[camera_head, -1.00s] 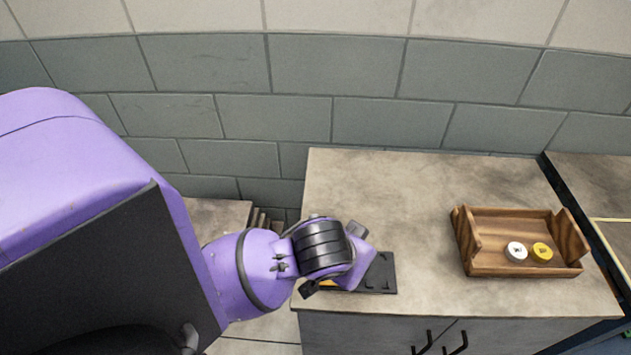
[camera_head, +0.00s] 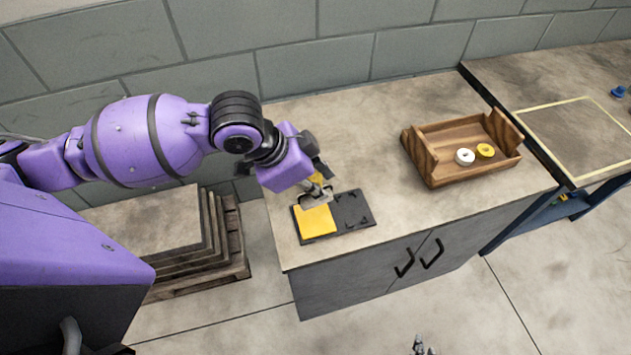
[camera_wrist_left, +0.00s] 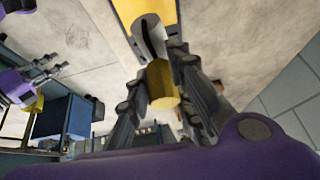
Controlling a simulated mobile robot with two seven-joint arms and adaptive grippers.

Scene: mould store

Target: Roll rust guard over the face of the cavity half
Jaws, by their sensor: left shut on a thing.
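My left gripper (camera_head: 318,185) is shut on the yellow handle (camera_wrist_left: 162,85) of a roller, just above the black tray (camera_head: 354,211) on the bench. The tray's left part has a flat yellow patch (camera_head: 317,221); its right part is black. A grey curved piece (camera_wrist_left: 150,40) extends from the handle over the yellow patch. I cannot tell whether the roller touches it. My right gripper (camera_wrist_left: 48,70) shows small at the left of the wrist view; its jaw state is unclear. I cannot make out the cavity half in these frames.
A wooden box (camera_head: 430,163) with a white roll (camera_head: 465,157) and a yellow roll (camera_head: 485,150) stands on the bench to the right. Beyond is another bench with a pale-outlined area (camera_head: 575,170) and a blue object (camera_head: 618,92). Slabs on a pallet (camera_head: 195,276) stand left.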

